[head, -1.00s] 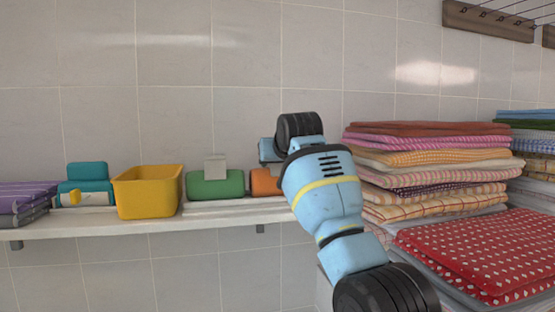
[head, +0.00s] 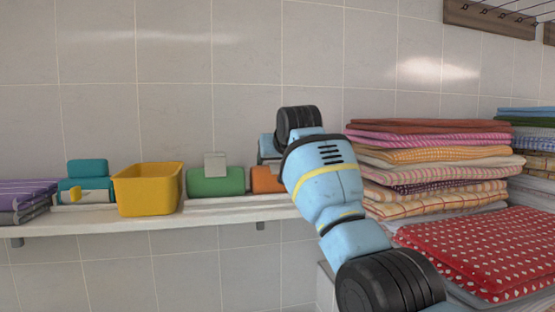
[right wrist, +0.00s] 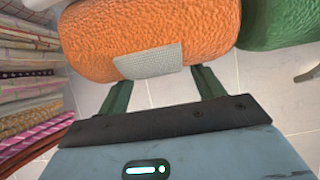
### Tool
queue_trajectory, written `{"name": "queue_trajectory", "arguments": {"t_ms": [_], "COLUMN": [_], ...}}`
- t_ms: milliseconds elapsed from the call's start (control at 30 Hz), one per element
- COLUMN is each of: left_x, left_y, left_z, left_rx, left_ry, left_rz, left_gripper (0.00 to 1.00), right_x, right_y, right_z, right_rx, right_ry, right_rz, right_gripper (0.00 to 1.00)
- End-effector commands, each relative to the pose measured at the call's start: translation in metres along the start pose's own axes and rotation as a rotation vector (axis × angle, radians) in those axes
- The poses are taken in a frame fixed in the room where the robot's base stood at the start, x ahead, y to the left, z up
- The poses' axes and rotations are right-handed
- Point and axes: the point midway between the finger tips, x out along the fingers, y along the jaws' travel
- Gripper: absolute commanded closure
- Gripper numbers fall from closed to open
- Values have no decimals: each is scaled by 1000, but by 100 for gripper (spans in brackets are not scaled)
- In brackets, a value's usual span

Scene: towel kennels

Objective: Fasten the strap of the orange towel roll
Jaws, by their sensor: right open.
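The orange towel roll (head: 266,180) lies on the shelf, mostly hidden behind my right arm in the head view. In the right wrist view the roll (right wrist: 150,30) fills the upper middle. Its grey strap end (right wrist: 150,62) lies against the roll's side facing the gripper. I cannot tell whether it is fastened. My right gripper (right wrist: 162,80) is open, its two green fingers spread to either side of the strap end, close to the roll. The gripper's fingers are hidden in the head view. My left gripper is not in view.
A green roll (head: 215,183) with an upright grey tab (head: 215,162) lies to the left of the orange one. A yellow bin (head: 148,192) and a teal item (head: 85,175) stand further left on the shelf (head: 110,222). Stacked cloths (head: 430,165) rise close on the right.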

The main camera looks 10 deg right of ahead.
Motion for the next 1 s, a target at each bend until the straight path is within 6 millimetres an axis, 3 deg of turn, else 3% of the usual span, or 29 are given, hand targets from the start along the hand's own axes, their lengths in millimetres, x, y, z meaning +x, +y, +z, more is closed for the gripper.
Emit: {"name": "queue_trajectory", "arguments": {"t_ms": [267, 700, 1000], "left_x": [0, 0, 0], "left_y": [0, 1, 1], "left_z": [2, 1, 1], "left_rx": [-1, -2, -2], "left_ry": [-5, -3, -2], "left_rz": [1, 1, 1], "left_gripper": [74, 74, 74], "right_x": [-10, -62, -78], "right_y": [0, 0, 0], "right_z": [0, -1, 0], "right_rx": [0, 0, 0], "right_ry": [1, 3, 0], "right_rz": [0, 0, 0], "right_gripper": [33, 33, 33]}}
